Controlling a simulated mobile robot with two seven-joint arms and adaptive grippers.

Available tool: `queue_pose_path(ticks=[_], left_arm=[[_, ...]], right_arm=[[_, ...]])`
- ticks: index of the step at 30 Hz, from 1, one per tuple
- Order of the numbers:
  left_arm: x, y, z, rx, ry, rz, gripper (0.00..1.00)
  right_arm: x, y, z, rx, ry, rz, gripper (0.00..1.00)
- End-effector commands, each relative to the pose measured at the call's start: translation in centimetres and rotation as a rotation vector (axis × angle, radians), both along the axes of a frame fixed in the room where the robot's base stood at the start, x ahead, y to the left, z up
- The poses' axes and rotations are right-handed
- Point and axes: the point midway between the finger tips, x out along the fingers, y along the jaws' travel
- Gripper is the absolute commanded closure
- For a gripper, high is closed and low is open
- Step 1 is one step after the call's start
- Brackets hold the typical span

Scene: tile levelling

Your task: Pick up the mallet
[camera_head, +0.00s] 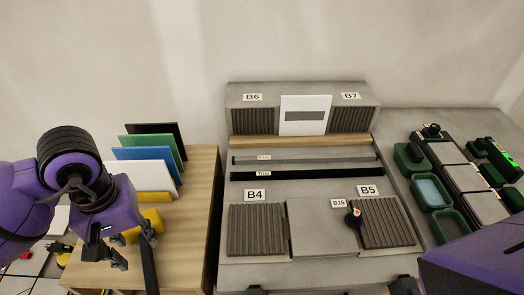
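I cannot make out a mallet for certain. A dark upright bar (149,268) stands by the front of the wooden table, right beside my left gripper; I cannot tell what it is. My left gripper (135,250) points down over the left table with its fingers apart, and nothing shows held between them. A yellow object (148,222) lies just behind the fingers, partly hidden by them. My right arm shows as a purple link at the lower right. Small dark parts (405,287) at the bottom edge may belong to my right gripper, but its fingers are not clear.
Upright white, blue, green (166,144) and black panels stand on the wooden table (190,235). The grey bench (300,268) holds ribbed tiles labelled B4 (256,230) and B5 (386,222), and dark bars. A black knob (353,217) sits beside B5. Green trays (452,226) stand right.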

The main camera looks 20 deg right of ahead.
Motion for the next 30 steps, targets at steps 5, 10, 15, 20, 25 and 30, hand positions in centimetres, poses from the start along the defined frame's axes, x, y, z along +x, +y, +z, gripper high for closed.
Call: queue_pose_path(ticks=[5,10,15,20,25,30], left_arm=[[-0.1,-0.1,-1.9,-0.004,0.005,-0.007,0.61],[-0.2,0.0,-3.9,-0.004,0.006,-0.005,0.61],[-0.2,0.0,-6.5,-0.006,0.004,-0.004,0.61],[-0.1,0.0,-7.6,-0.006,0.002,-0.005,0.61],[-0.1,0.0,-7.6,-0.006,0.002,-0.006,0.61],[-0.1,0.0,-7.6,-0.006,0.002,-0.006,0.81]], right_arm=[[-0.5,0.6,-0.3,0.012,0.013,-0.009,0.60],[0.0,0.4,0.3,0.010,0.002,-0.010,0.60],[0.5,0.3,0.9,0.008,-0.011,-0.008,0.60],[0.5,0.3,1.0,0.008,-0.012,-0.008,0.60],[0.5,0.2,0.9,0.007,-0.011,-0.007,0.60],[0.5,0.2,0.9,0.007,-0.010,-0.005,0.60]])
